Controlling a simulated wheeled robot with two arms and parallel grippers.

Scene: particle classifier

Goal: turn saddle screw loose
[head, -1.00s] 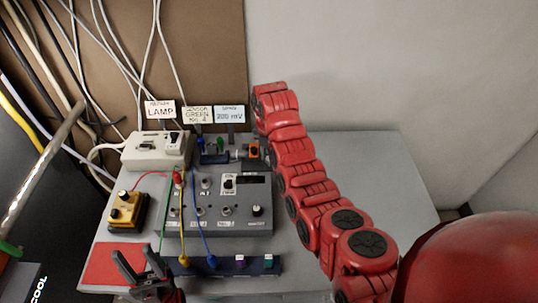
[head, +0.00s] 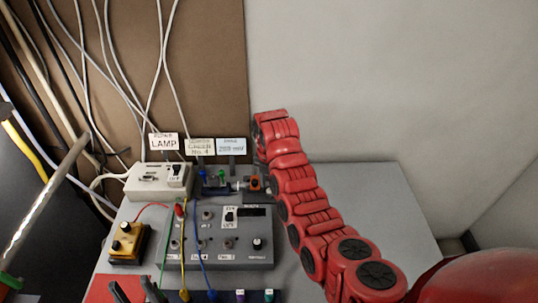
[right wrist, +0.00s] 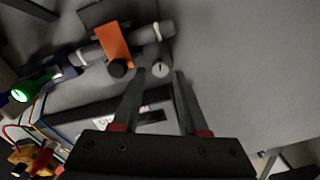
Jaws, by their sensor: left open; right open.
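In the right wrist view, an orange saddle (right wrist: 114,45) sits across a grey tube (right wrist: 150,37), with a round black knob (right wrist: 118,68) at its near end. A pale round screw head (right wrist: 160,69) with a dark mark lies to the right of that knob. I cannot tell which of the two is the saddle screw. My right gripper (right wrist: 160,76) is open, its fingertips on either side of the pale head in the picture; contact is unclear. In the head view the orange saddle (head: 255,183) is small, beside my right arm. My left gripper (head: 133,288) is open at the bottom edge.
A grey control box (head: 228,245) with knobs and cables stands in front of the saddle. A white lamp box (head: 150,182) and a yellow box (head: 127,243) stand to the left. Label signs (head: 199,146) stand behind. The table's right side (head: 385,205) is clear.

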